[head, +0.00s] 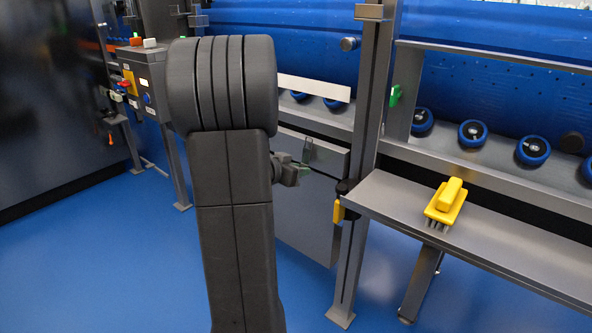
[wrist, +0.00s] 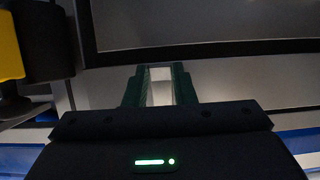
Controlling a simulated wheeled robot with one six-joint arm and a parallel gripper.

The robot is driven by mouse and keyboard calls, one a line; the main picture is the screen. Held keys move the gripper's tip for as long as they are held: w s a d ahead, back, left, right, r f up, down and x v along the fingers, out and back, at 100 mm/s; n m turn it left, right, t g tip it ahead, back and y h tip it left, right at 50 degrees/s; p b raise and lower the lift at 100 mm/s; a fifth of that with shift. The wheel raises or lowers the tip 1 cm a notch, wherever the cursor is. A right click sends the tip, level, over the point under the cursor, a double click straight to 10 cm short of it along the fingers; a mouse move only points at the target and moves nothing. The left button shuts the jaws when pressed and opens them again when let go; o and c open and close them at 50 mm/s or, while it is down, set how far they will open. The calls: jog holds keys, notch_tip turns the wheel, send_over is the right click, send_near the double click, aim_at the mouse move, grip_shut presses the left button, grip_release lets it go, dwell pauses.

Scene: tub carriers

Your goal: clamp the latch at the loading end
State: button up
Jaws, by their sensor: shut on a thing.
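A yellow latch-like piece (head: 338,212) with a black round part above it sits on the grey post. A yellow piece (wrist: 9,48) beside a black cylinder also shows at the upper left of the wrist view. I cannot tell if this is the latch at the loading end. My gripper (head: 309,150) is partly hidden behind my arm, in front of the grey panel left of the post. In the wrist view its green fingers (wrist: 160,86) stand either side of a pale grey piece (wrist: 161,92), closed on it. The yellow piece is apart from the fingers, to their left.
A yellow brush (head: 445,205) lies on the grey shelf (head: 400,203) at the right. Blue-rimmed rollers (head: 472,133) line the rail behind it. A control box (head: 146,75) stands at the left. The blue floor (head: 100,260) is clear at left.

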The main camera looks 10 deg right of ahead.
jog(key=shift+w+d+f+t+h, duration=0.2)
jog(key=shift+f+t+h, duration=0.1)
jog(key=shift+t+h, duration=0.2)
dwell(0.4)
jog(key=o, duration=1)
jog(key=p+v, duration=0.1)
jog(key=v, duration=0.6)
jog(key=p+v, duration=0.1)
jog(key=v, duration=0.5)
jog(key=shift+s+a+f, duration=0.15)
jog(key=shift+s+a, duration=0.1)
jog(key=shift+a, duration=0.05)
